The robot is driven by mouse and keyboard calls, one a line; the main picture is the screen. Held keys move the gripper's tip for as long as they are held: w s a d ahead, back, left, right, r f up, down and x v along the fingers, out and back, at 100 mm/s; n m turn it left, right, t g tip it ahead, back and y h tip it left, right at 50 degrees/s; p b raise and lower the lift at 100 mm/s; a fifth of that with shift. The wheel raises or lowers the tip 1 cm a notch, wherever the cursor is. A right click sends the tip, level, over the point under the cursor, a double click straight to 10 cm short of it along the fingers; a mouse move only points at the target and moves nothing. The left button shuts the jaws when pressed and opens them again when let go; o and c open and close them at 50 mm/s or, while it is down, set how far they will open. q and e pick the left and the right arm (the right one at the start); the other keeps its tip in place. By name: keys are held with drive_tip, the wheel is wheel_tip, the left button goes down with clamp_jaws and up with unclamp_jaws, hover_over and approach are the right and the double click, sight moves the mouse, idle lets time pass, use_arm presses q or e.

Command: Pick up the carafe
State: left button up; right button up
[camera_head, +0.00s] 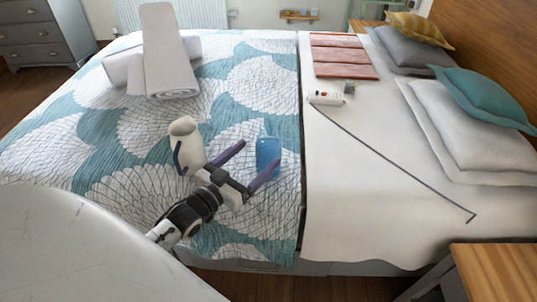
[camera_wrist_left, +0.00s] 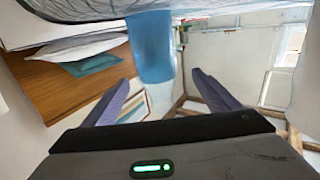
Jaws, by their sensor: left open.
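A blue, smooth, handleless vessel (camera_head: 267,152), probably the carafe, stands on the patterned bedcover (camera_head: 110,205). In the left wrist view the blue vessel (camera_wrist_left: 152,48) shows near the top, beyond and between the finger ends. A white jug (camera_head: 185,142) with a dark handle stands just to its left; I cannot rule out that this is the carafe. My left gripper (camera_head: 260,154) is open, with its purple fingers pointing towards the blue vessel and overlapping its lower part in the head view. I cannot tell whether they touch it. My right gripper is out of view.
Rolled and folded white towels (camera_head: 165,55) lie farther back on the bed. Beyond the blue vessel are a white bottle (camera_head: 325,98), folded pink cloth (camera_head: 342,54) and pillows (camera_head: 475,125). A wooden bedside table (camera_head: 495,272) stands at the lower right. The white sheet is mostly clear.

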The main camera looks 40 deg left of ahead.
sight(269, 145)
use_arm(q)
drive_tip(key=w, duration=0.6)
drive_tip(key=shift+d+f, duration=0.15)
drive_tip(key=shift+d, duration=0.2)
drive_tip(key=c, duration=1.7)
drive_tip(key=shift+r, duration=0.2)
drive_tip(key=shift+c, duration=0.2)
drive_tip(key=shift+r, duration=0.1)
